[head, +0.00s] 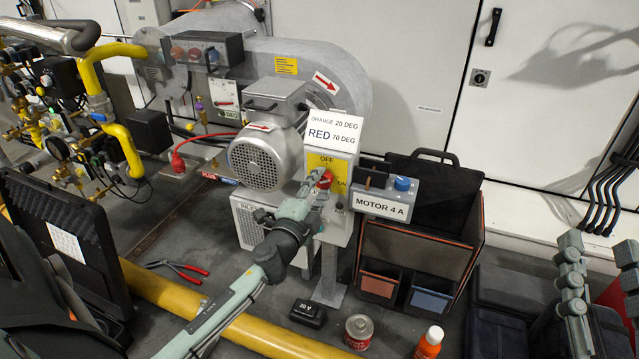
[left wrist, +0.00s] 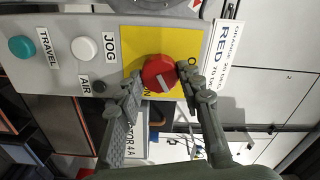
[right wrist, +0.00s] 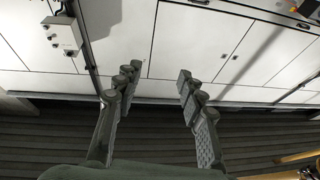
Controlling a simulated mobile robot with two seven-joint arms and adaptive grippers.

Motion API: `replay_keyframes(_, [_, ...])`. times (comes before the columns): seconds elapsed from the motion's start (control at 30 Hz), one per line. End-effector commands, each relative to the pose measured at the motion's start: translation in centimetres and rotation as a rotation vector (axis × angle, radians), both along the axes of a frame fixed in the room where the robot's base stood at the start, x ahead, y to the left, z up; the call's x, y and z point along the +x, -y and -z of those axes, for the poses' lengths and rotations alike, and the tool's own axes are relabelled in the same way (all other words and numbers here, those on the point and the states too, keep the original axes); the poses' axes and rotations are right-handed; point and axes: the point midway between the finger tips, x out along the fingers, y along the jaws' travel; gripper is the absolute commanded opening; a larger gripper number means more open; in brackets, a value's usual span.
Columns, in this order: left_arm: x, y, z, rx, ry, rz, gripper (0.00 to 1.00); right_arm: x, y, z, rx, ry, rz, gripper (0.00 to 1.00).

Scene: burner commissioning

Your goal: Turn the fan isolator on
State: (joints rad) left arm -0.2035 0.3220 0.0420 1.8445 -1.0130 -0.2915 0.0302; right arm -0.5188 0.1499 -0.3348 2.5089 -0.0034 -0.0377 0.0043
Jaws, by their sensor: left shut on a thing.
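The fan isolator is a red rotary knob (head: 325,179) on a yellow OFF/ON plate (head: 318,162) on the grey control box.
The MOTOR 4 A box (head: 381,205) with a blue knob adjoins the control box's right side. The fan motor (head: 265,160) stands left. A tool bag (head: 420,245), red can (head: 359,331), orange bottle (head: 430,342) and pliers (head: 180,270) are on the floor. A yellow pipe (head: 240,335) crosses the floor.

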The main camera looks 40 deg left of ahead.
Motion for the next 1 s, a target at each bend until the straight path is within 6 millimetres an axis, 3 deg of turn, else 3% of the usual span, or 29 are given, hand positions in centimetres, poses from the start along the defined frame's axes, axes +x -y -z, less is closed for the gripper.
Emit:
replay_keyframes(0.5, [0.0,0.1,-0.1,0.387,-0.092,0.002,0.08,1.4,0.8,3.6,-0.087,-0.167,0.025,0.40])
replay_keyframes(1.0, [0.0,0.1,0.0,0.500,-0.119,0.002,0.08,1.7,1.2,4.7,-0.112,-0.216,0.034,0.40])
